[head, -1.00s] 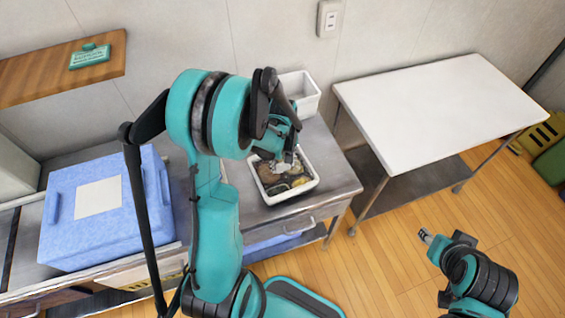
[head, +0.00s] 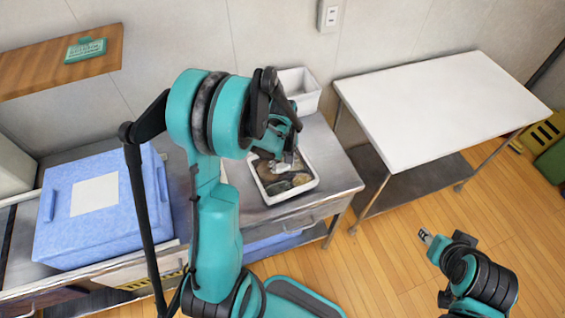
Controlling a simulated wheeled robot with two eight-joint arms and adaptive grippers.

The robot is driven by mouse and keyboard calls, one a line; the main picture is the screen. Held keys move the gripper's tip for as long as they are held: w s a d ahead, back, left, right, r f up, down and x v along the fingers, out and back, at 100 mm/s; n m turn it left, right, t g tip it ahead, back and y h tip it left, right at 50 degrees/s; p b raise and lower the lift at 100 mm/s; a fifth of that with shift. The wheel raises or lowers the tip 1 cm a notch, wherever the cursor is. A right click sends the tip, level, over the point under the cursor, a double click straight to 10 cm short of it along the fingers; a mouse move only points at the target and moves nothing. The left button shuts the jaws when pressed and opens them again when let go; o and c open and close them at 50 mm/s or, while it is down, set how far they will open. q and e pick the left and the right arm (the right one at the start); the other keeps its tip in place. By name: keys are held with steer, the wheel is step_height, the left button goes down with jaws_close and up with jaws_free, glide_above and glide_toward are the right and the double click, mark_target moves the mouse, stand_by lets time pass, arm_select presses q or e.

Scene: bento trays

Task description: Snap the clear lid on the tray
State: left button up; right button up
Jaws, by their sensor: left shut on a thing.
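A white tray (head: 296,196) with dark and tan food in it sits on the grey metal counter in the middle of the view. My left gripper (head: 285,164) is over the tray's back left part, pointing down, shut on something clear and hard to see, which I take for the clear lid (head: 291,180). The food looks blurred, as if seen through clear plastic. I cannot tell whether the lid's edges touch the rim; my arm hides the tray's back left. My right gripper (head: 425,236) is over the floor at the lower right, its fingers too small to read.
A blue box (head: 100,240) with a white label stands on the counter at left. An empty white bin (head: 303,100) is behind the tray. A bare white table (head: 440,110) stands at right. A wooden shelf (head: 30,75) holds a small teal item (head: 86,50).

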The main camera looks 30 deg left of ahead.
arm_select(q)
steer(key=shift+f, duration=0.1)
stand_by(0.6)
steer(key=o, duration=1.1)
steer(key=shift+c, duration=0.2)
steer(key=o, duration=0.6)
